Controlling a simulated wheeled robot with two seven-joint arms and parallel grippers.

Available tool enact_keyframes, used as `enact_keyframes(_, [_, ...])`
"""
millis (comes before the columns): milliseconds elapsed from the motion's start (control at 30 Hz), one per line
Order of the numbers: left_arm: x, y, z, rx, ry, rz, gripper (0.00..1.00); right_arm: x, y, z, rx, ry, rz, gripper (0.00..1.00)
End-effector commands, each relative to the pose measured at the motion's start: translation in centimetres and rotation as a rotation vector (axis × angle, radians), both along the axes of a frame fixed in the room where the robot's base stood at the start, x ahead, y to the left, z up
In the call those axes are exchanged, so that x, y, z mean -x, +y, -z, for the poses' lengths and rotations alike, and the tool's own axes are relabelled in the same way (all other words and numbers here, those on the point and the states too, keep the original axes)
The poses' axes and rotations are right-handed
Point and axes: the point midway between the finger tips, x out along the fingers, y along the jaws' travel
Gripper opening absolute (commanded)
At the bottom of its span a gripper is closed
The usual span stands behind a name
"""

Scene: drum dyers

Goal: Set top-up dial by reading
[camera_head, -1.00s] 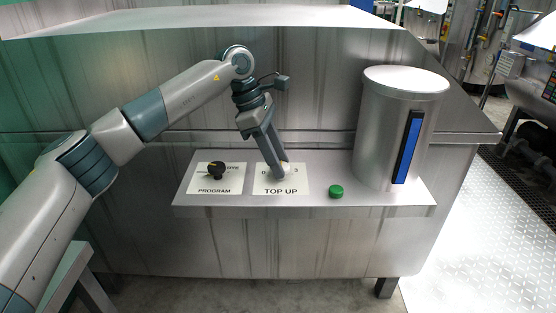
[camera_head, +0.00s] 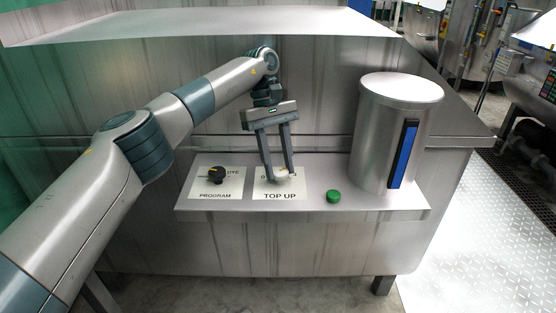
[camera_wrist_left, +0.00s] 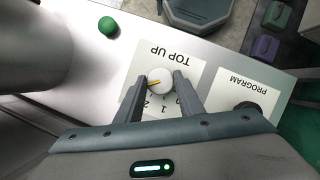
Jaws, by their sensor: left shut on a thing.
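The TOP UP dial is a round white knob (camera_wrist_left: 160,80) with a yellow pointer line, on a white TOP UP plate (camera_head: 293,188). My left gripper (camera_head: 278,177) reaches down from above, and its two fingers are shut on the dial's sides. In the left wrist view the plate is upside down and the pointer aims left and slightly down. Numerals 1 and 2 show below the knob; fingers hide part of the scale. A steel cylinder (camera_head: 372,130) on the right carries a mostly blue vertical gauge (camera_head: 404,155) without readable marks. My right gripper is out of view.
A black PROGRAM knob (camera_head: 217,175) sits left of the TOP UP plate. A green button (camera_head: 333,196) is to its right, before the cylinder. All stand on a narrow steel shelf (camera_head: 300,212) against the machine wall.

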Motion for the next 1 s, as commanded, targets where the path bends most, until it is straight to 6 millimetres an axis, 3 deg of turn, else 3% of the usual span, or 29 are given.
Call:
enact_keyframes(300, [-0.14, -0.04, -0.18, 0.001, -0.004, 0.103, 0.12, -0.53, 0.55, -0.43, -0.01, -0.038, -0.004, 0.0])
enact_keyframes(700, [-0.15, -0.02, -0.12, 0.001, -0.004, 0.113, 0.12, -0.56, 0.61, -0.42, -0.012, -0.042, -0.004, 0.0])
enact_keyframes(733, [-0.14, -0.03, -0.12, 0.001, -0.004, 0.113, 0.36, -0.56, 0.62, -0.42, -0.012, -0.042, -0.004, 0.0])
enact_keyframes(800, [-0.13, -0.03, -0.11, 0.001, -0.004, 0.113, 0.52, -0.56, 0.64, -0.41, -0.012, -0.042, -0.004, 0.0])
enact_keyframes(1000, [-0.09, -0.05, -0.05, 0.0, -0.002, 0.113, 0.52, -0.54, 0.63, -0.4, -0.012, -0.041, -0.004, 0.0])
